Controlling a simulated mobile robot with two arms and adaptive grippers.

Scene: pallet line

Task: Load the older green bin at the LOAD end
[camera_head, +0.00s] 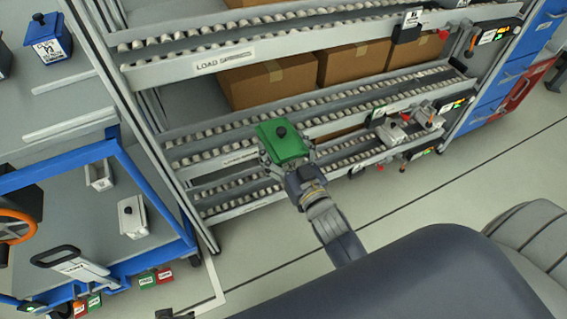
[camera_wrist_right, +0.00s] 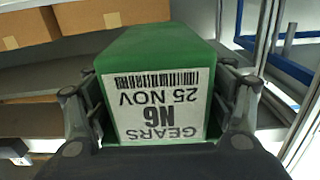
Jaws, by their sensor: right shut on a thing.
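A green bin (camera_head: 283,146) with a dark knob on its lid is held by my right gripper (camera_head: 288,158), in front of the lower roller lanes. In the right wrist view the bin (camera_wrist_right: 160,52) sits between the two fingers, and its white label (camera_wrist_right: 158,105) appears upside down, reading GEARS N6 25 NOV. The rack's upper lane carries a LOAD SPRINGS sign (camera_head: 222,62). A lower lane sign (camera_head: 240,158), just left of the bin, is too small to read fully. My left gripper is not in view.
Cardboard boxes (camera_head: 268,82) lie on the rack's middle level. A blue-framed cart (camera_head: 125,262) with grey-white bins (camera_head: 132,216) stands at left. Small red and green bins (camera_head: 146,279) sit low beside it. Blue drawers (camera_head: 500,88) stand at right. The floor (camera_head: 420,195) right of the gripper is clear.

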